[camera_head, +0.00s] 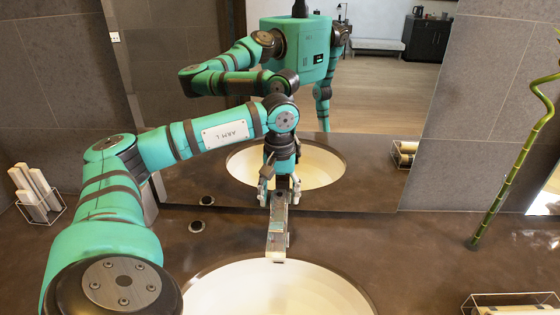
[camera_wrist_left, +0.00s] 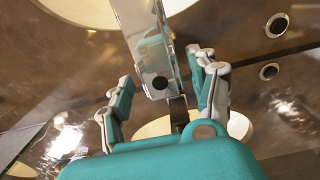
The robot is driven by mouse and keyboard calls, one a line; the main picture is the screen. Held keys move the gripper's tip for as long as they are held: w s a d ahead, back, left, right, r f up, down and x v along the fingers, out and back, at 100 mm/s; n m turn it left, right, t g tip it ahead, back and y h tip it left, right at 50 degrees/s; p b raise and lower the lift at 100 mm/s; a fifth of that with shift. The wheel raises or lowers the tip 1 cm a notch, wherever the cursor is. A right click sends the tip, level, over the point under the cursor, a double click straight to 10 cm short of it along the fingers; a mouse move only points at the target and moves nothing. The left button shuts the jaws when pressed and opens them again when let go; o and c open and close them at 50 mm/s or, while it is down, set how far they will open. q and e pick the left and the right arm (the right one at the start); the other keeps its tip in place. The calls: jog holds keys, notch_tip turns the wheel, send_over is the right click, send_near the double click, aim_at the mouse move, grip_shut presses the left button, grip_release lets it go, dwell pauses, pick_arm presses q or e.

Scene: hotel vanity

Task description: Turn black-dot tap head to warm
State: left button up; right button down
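The metal tap (camera_head: 277,240) stands behind the white basin, its spout pointing over the basin. Its head with a black dot (camera_wrist_left: 160,83) shows in the left wrist view, where the shiny spout (camera_wrist_left: 150,38) runs upward. My left gripper (camera_head: 279,194) is over the back end of the tap. In the left wrist view its fingers (camera_wrist_left: 164,85) are spread on both sides of the tap head. The finger at picture right is close to the head; the other is clearly apart. Whether either touches is unclear. My right gripper is out of view.
The white basin (camera_head: 280,288) is in front of the tap. A mirror (camera_head: 375,180) behind it reflects my body and the basin. A round black fitting (camera_head: 197,226) sits on the brown counter (camera_head: 420,250). Wire holders are at left (camera_head: 42,214) and right (camera_head: 510,296); a bamboo stalk (camera_head: 500,178) stands right.

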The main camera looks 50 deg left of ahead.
aim_at(280, 195)
pick_arm(q)
notch_tip(280, 195, up, 12)
dwell(0.7)
jog(key=shift+f, duration=0.1)
dwell(0.6)
